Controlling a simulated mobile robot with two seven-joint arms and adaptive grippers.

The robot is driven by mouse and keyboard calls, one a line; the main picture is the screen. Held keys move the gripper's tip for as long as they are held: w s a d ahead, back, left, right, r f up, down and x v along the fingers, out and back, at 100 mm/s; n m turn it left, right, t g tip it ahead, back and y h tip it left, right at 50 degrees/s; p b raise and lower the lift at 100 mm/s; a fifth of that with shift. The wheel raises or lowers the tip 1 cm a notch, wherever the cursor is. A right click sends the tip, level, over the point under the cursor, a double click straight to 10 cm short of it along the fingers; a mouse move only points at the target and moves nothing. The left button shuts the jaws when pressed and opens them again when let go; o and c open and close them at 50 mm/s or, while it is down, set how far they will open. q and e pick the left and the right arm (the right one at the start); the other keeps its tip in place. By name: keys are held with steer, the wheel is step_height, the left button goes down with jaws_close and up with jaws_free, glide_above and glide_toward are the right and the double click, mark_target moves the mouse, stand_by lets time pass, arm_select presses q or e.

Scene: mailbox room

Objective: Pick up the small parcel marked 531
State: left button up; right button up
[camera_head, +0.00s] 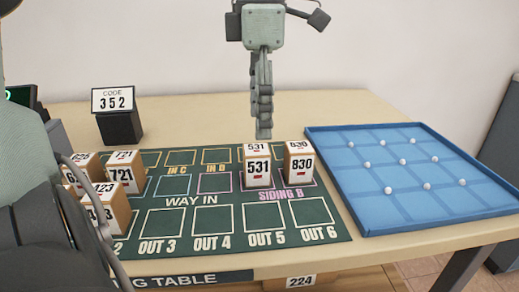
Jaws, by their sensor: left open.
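The small parcel marked 531 (257,168) stands upright on the green mat (219,246), in the SIDING B area, its number facing me. My left gripper (264,133) points straight down, its fingertips just above or behind the top of that parcel. I see it edge-on, so the gap between its fingers hardly shows; it is open and holds nothing. I cannot tell whether it touches the parcel. My right gripper is not in view.
Parcel 830 (299,164) stands close to the right of 531. A CODE 352 sign (113,101) stands behind. A blue tray (369,216) with white balls lies right.

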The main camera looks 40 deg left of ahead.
mark_target(256, 149)
arm_select(q)
steer(key=shift+w+a+f, duration=0.1)
steer(key=shift+w, duration=0.05)
steer(key=shift+f, duration=0.3)
steer(key=f, duration=0.7)
steer(key=shift+s+a, duration=0.2)
steer(key=shift+s, duration=0.1)
steer(key=shift+c, duration=0.3)
steer(key=shift+r, duration=0.1)
steer(key=c, duration=1.3)
steer(key=shift+o, duration=0.2)
steer(key=shift+r, duration=0.1)
